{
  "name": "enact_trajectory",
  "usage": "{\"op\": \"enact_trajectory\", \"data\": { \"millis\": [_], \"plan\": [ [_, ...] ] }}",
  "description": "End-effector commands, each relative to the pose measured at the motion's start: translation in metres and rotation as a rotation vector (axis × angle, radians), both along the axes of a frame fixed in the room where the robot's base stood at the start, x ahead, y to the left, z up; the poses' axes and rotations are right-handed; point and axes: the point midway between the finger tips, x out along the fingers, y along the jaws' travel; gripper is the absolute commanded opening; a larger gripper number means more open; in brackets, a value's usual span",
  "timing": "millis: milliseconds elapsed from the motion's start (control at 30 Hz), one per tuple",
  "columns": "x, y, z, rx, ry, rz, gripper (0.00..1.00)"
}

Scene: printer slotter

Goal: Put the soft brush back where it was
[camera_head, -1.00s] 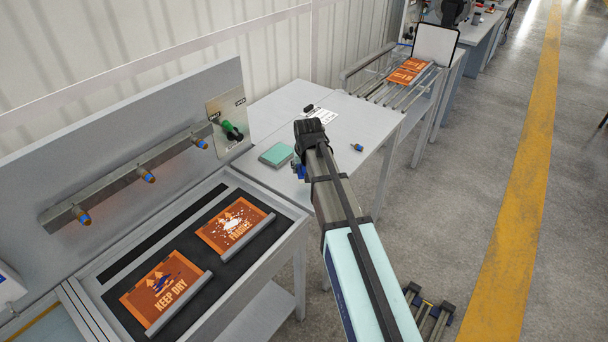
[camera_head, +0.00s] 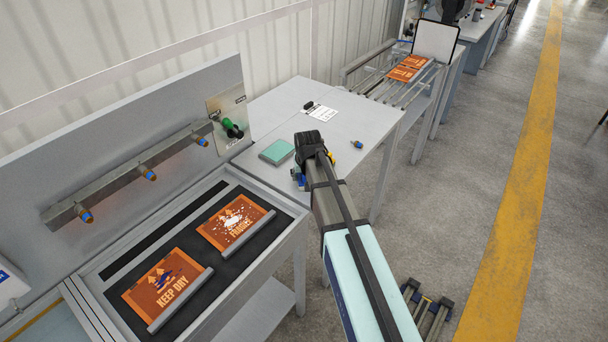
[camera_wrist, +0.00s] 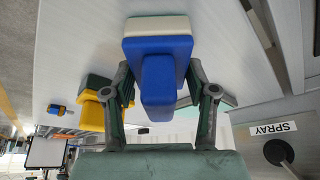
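A blue block-shaped brush with a white layer, apparently the soft brush, shows large between my fingers in the wrist view (camera_wrist: 157,80). A small blue part of it shows below my gripper in the head view (camera_head: 298,178). My gripper (camera_wrist: 160,75) has one finger on each side of the blue body; the fingertips are at its edges. Gaps show beside its narrow handle, and I cannot tell whether the fingers press on it. In the head view my gripper (camera_head: 310,158) is over the light table (camera_head: 345,128), hiding most of the brush.
A yellow and dark green piece (camera_wrist: 93,105) stands beside my left finger in the wrist view. A teal pad (camera_head: 277,152), a small blue-orange piece (camera_head: 357,144) and a white sheet (camera_head: 321,113) lie on the table. A SPRAY-labelled panel (camera_wrist: 265,145) is close to the right.

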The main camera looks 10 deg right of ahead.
Motion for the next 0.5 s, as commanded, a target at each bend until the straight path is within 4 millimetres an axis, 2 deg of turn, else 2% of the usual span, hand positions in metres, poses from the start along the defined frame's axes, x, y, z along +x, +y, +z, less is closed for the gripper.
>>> {"op": "enact_trajectory", "data": {
  "millis": [500],
  "plan": [
    [-0.002, 0.0001, 0.0072, 0.0, 0.0, 0.0, 0.76]
  ]
}}
